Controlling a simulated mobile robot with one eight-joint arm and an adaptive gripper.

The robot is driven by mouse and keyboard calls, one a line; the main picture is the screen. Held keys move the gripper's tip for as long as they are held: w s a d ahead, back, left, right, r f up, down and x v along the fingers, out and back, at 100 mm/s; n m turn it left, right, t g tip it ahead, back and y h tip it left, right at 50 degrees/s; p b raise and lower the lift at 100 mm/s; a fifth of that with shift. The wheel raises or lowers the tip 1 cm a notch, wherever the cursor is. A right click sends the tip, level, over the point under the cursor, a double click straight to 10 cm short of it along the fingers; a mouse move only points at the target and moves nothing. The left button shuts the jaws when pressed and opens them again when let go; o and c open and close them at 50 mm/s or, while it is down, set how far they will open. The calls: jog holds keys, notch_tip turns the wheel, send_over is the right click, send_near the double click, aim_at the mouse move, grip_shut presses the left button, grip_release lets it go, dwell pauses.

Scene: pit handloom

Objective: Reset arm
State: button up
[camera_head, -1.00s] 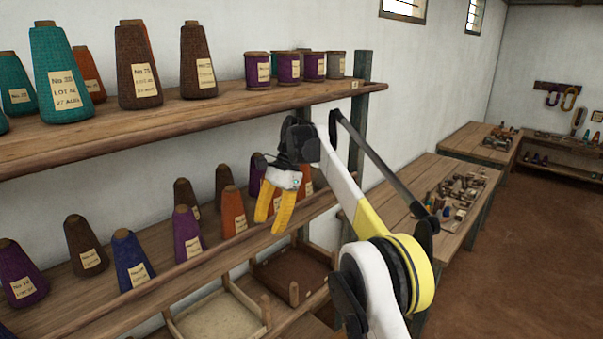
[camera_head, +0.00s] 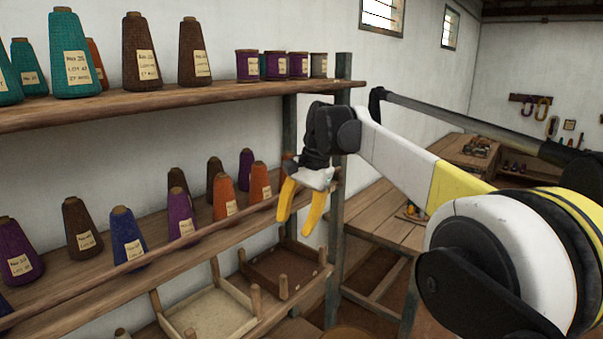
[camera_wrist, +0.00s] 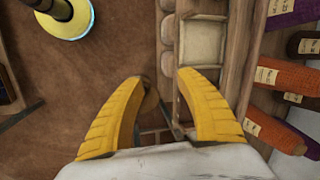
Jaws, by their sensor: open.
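My gripper (camera_head: 299,207) has two yellow fingers that point down and stand apart, with nothing between them. In the head view it hangs in front of the right end of the lower shelf, near the orange yarn cones. In the wrist view my gripper (camera_wrist: 165,108) is open above the brown floor (camera_wrist: 110,60). The white and yellow arm reaches in from the right of the head view.
The lower shelf (camera_head: 150,278) holds several labelled yarn cones. The upper shelf (camera_head: 130,105) holds larger cones and small spools. A wooden table (camera_head: 385,215) is behind my arm. Open floor shows in the wrist view.

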jog(key=s+d+f+n+t+b, duration=0.25)
jog(key=s+d+f+b, duration=0.25)
jog(key=s+d, duration=0.45)
jog(key=s+d+f+n+t+h+b, duration=0.1)
jog(key=s+d+f+b, duration=0.4)
jog(key=s+f, duration=0.5)
jog(key=s+d+f+n+t+h+b, duration=0.2)
jog(key=s+d+f+b, duration=0.3)
jog(key=s+f, duration=0.6)
notch_tip(320, 180, down, 2)
jog(key=shift+d+t, duration=0.5)
jog(key=shift+t, duration=0.25)
jog(key=shift+s, duration=0.1)
